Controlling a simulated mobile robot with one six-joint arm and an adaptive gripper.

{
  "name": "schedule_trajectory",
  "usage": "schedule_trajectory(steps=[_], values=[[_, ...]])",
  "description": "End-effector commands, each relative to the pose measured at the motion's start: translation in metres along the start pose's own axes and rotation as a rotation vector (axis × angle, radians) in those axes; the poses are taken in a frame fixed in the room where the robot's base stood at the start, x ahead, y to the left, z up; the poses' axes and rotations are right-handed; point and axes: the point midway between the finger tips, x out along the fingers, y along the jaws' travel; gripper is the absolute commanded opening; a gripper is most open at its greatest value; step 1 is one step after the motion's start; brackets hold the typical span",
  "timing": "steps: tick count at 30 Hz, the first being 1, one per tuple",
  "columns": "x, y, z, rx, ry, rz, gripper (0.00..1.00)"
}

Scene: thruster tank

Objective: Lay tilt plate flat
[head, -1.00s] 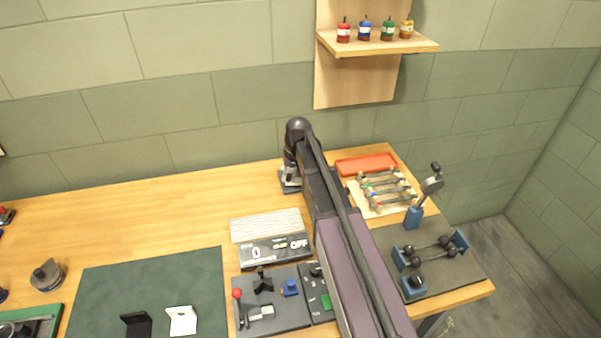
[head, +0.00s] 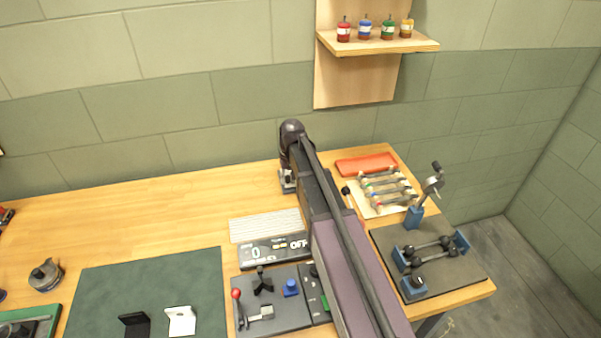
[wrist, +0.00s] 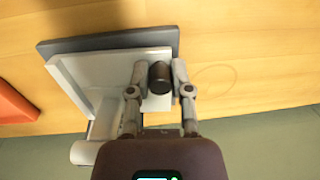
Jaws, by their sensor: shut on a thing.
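The tilt plate (wrist: 102,72) is a pale plate over a dark grey base (wrist: 110,42) in the wrist view. It looks raised off the base and tilted, but its exact angle is unclear. A dark round knob (wrist: 160,78) stands at its right end. My gripper (wrist: 158,72) is shut on the knob, one finger on each side. In the head view my arm hides most of the plate; part of the grey base (head: 287,186) shows at the back edge of the bench.
An orange tray (head: 366,164) and a rack of several rods (head: 388,190) are right of my arm. A keyboard (head: 264,226), a display box (head: 275,250) and a lever panel (head: 270,300) are in front. The bench left of the base is clear.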

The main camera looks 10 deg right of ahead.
Motion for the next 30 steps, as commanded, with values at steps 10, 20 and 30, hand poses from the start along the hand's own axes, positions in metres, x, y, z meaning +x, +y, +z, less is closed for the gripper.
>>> schedule_trajectory(steps=[10,20,30], values=[[0.0032,-0.0006,0.0000,-0.001,0.000,0.021,0.00],[0.0093,-0.0012,0.0001,0.000,-0.001,0.080,0.00],[0.0094,-0.0010,0.0001,0.001,0.000,0.091,0.00]])
